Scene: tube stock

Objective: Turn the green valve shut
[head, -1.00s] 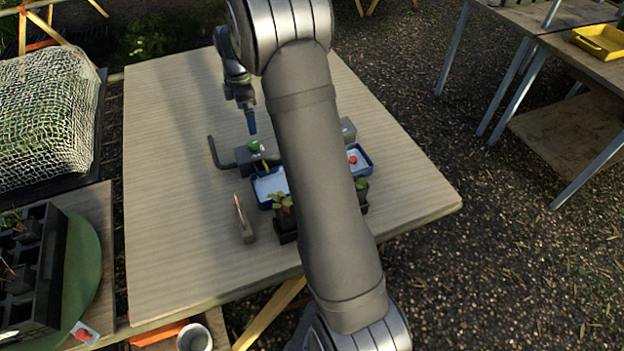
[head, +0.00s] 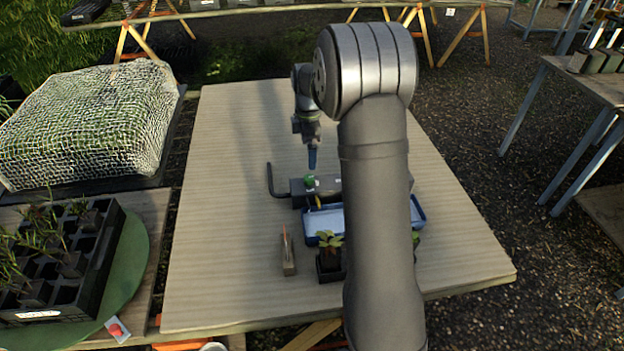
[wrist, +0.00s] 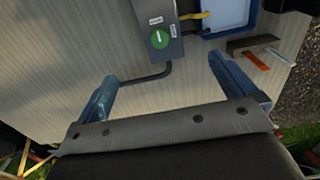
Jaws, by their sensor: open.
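The green valve (head: 309,180) is a round knob on top of a grey block (head: 298,190) on the wooden table. In the wrist view the green valve (wrist: 159,39) shows a white mark across its face, with small white labels beside it whose text is too small to read. A dark bent pipe (head: 270,180) comes out of the block's left end. My gripper (head: 312,160) is above the table, just behind and over the valve, apart from it. In the wrist view my gripper (wrist: 164,85) has its blue fingers spread wide with nothing between them.
A blue tray (head: 322,222) sits in front of the block, with a yellow piece at its edge. A potted seedling (head: 329,256) and a small wooden block (head: 288,255) stand nearer the front. My arm hides the table's right middle. The table's left side is clear.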

